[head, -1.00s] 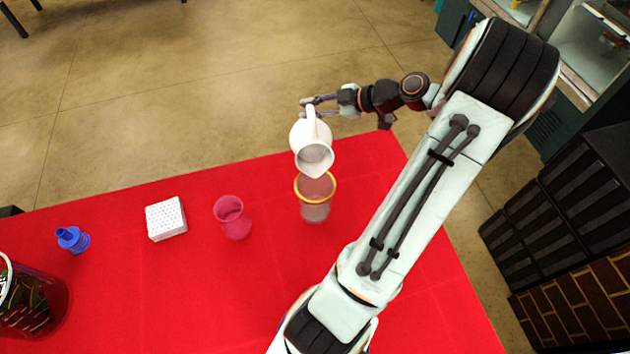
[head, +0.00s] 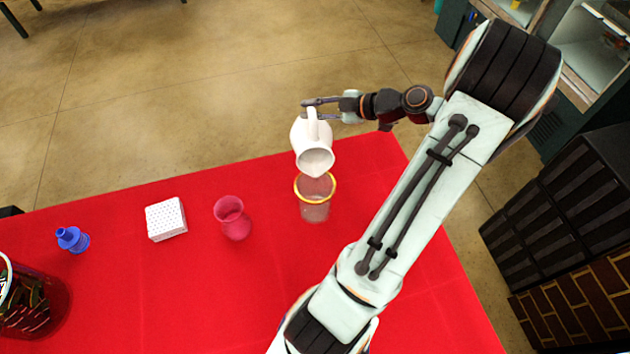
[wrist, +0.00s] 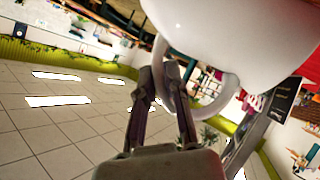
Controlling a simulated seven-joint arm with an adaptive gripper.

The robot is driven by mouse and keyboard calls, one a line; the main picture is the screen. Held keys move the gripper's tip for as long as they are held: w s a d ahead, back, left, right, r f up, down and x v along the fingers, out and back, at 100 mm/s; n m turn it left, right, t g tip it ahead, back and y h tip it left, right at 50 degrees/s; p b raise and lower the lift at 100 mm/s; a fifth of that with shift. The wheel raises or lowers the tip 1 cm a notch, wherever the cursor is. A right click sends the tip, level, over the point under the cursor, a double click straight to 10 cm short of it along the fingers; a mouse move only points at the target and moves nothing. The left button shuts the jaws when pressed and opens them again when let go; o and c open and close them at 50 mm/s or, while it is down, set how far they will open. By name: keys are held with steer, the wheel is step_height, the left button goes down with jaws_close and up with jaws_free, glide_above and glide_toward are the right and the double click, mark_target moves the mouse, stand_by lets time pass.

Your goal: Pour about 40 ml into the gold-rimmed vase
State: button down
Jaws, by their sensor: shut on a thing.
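A white pitcher (head: 313,145) is held above the table, tilted with its spout down toward the gold-rimmed vase (head: 315,209). The vase stands upright on the red table and looks see-through, with a gold band at its mouth. The spout is just over the far side of the rim. My gripper (head: 314,108) is shut on the pitcher's handle. In the wrist view the fingers close on the white handle (wrist: 217,108), and the pitcher body (wrist: 235,35) fills the top. No clear stream shows, and I cannot tell the liquid level in the vase.
A pink vase (head: 232,218) stands left of the gold-rimmed vase. Farther left are a white dotted block (head: 166,219), a blue bottle-like piece (head: 72,240) and a clear container (head: 62,306) with dark contents. The red table (head: 190,290) is clear in front.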

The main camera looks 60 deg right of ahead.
steer(key=shift+w+d, duration=0.55)
steer(key=shift+d, duration=0.1)
stand_by(0.4)
steer(key=shift+s+a+r+n+t+h+p, duration=0.3)
steer(key=shift+a+r+n+t+p, duration=0.1)
steer(key=shift+a+n+t, duration=0.1)
stand_by(1.3)
steer(key=shift+w+d+f+m+g+y, duration=0.2)
steer(key=shift+w+d+m+g+y, duration=0.1)
steer(key=shift+w+d+m+g, duration=0.3)
steer(key=shift+w+d+f+m+g+y, duration=0.2)
steer(key=shift+w+d+m+g+y, duration=0.1)
steer(key=shift+w+d+m+g, duration=0.25)
steer(key=shift+w+d+f, duration=0.1)
steer(key=shift+d+f, duration=0.15)
steer(key=shift+f, duration=0.15)
steer(key=shift+w+d+f+m+g+y+b, duration=0.1)
steer(key=shift+w+d+f+m+g+y, duration=0.6)
steer(key=shift+f, duration=1.85)
steer(key=shift+w+d+f+m+g+y+b, duration=0.15)
steer(key=shift+d+f+m+g+y, duration=0.75)
steer(key=shift+f+m+y, duration=1.3)
steer(key=shift+w+d+f+m+g+y+b, duration=0.1)
steer(key=shift+w+d+f+m+g+y, duration=0.7)
steer(key=shift+f, duration=2.15)
